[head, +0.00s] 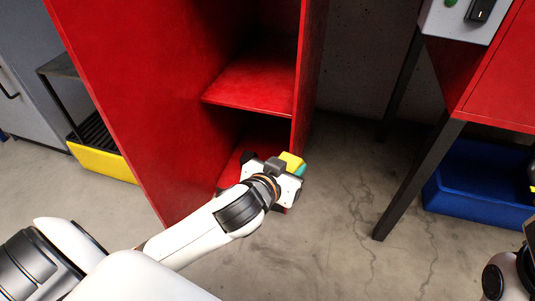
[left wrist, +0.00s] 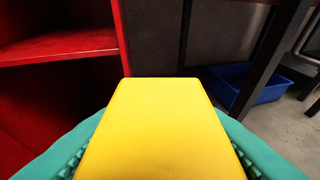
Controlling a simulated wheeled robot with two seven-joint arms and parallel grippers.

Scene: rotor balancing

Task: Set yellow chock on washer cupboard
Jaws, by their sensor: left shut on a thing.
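The yellow chock (head: 291,160) is held in my left gripper (head: 297,168). It also fills the middle of the left wrist view (left wrist: 165,130), with teal fingers on both sides of it. My left gripper is in front of the open red cupboard (head: 135,95), near the cupboard's right side panel. The cupboard has a red middle shelf (head: 255,84) and a lower compartment, partly hidden by my gripper. The shelf also shows at the upper left of the left wrist view (left wrist: 60,46). My right gripper's fingers are not visible.
A red table (head: 495,95) on dark legs stands at the right, with a blue bin (head: 475,190) under it. A yellow bin (head: 105,163) sits under a dark rack left of the cupboard. Bare concrete floor (head: 335,220) lies between cupboard and table.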

